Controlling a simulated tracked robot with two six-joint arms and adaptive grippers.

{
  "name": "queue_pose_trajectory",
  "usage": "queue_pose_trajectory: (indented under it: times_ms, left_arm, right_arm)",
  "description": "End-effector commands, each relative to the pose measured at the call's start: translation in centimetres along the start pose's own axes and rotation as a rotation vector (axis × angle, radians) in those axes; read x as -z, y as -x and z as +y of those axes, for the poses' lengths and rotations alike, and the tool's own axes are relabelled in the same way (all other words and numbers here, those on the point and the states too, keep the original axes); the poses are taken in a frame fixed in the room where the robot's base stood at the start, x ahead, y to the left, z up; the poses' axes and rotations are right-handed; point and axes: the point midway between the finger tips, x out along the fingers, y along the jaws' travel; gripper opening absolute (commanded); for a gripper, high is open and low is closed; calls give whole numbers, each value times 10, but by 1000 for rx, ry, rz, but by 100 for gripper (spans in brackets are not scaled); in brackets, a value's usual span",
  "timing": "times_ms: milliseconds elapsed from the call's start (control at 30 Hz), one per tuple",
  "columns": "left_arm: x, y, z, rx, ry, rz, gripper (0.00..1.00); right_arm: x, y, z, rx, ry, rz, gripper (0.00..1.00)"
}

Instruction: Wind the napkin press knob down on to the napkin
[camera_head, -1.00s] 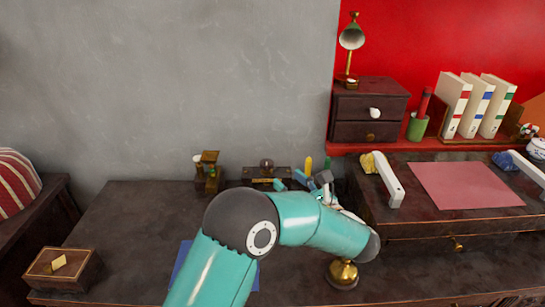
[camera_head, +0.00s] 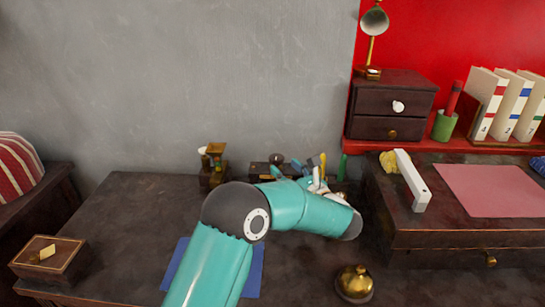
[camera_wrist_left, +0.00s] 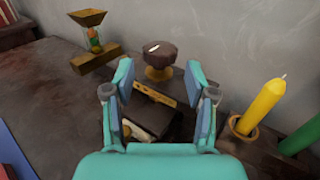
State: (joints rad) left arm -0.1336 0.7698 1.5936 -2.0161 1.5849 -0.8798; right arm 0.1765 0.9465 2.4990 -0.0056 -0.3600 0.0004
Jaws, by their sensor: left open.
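The napkin press knob (camera_wrist_left: 160,54) is a dark round cap with a white mark, on a brass collar, in the left wrist view. It also shows at the back of the desk in the head view (camera_head: 277,158). A dark press body (camera_wrist_left: 158,118) with a brass strip is partly hidden below my left gripper (camera_wrist_left: 160,80). A pale edge at its lower left may be the napkin; I cannot tell. My left gripper is open, its fingers apart on either side of the view, with the knob beyond the tips and nothing held. My right gripper is not in view.
A yellow candle-like stick (camera_wrist_left: 263,104) in a brass ring and a green one stand close to the right finger. A brass hopper-topped stand (camera_wrist_left: 92,40) is at the left. A brass bell (camera_head: 354,283) and raised writing box (camera_head: 440,235) are to the right.

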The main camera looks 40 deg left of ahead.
Motion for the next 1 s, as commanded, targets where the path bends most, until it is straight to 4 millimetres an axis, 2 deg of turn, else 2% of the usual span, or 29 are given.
queue_pose_trajectory:
  times_ms: [33,200,400,600,833,1000]
  left_arm:
    - [1,-12,1,-5,1,1,56]
    - [1,-45,-1,-1,0,0,56]
    - [1,-69,-2,3,-1,1,56]
    - [0,-77,-3,5,0,0,56]
    - [0,-77,-4,6,-1,0,56]
    - [0,-76,-4,6,-1,0,28]
  right_arm:
    - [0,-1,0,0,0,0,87]
    - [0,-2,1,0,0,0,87]
    - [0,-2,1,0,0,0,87]
    - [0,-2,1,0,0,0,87]
    - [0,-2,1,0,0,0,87]
    - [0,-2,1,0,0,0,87]
